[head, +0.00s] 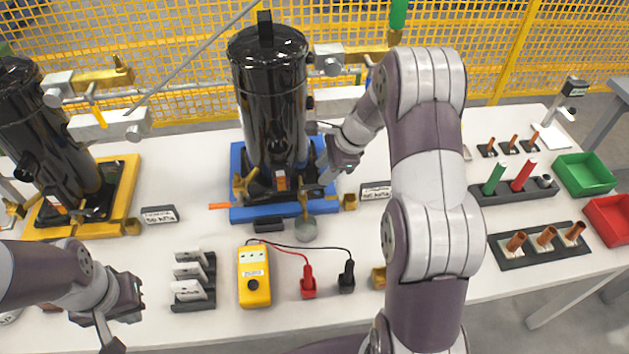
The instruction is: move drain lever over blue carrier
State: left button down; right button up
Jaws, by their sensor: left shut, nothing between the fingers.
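The blue carrier (238,159) lies mid-table under a tall black tank (268,90). A short flat orange bar, which looks like the drain lever (219,206), sticks out past the carrier's front left edge over the white table. Its inner end is hard to make out. My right gripper (319,160) is at the right side of the tank, above the carrier, apart from the orange bar. Its fingers are small and partly lost against the dark tank. My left gripper (108,333) is shut and empty at the lower left, well apart from the carrier.
A yellow carrier (128,180) with another black tank stands at the left. A yellow meter (254,275) with red and black leads and a rack of white cards (190,278) lie in front. Green (586,175) and red (610,218) bins stand at the right. White table shows between them.

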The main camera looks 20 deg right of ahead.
aim_at(315, 186)
jog(key=x, duration=0.6)
jog(key=shift+d, duration=0.1)
jog(key=shift+f, duration=0.1)
grip_shut()
jog(key=shift+s+m, duration=0.1)
jog(key=shift+m, duration=0.2)
jog(key=m, duration=0.2)
jog(key=s+a+m+t+h+b, duration=0.1)
jog(key=m, duration=0.1)
jog(key=shift+h, duration=0.3)
jog(key=shift+s+a+m+t+h, duration=0.1)
jog(key=shift+a+m+t+h, duration=0.15)
jog(key=shift+m, duration=0.55)
jog(key=shift+s+a+m+t+h, duration=0.15)
jog(key=shift+m+h, duration=0.2)
jog(key=shift+m, duration=0.45)
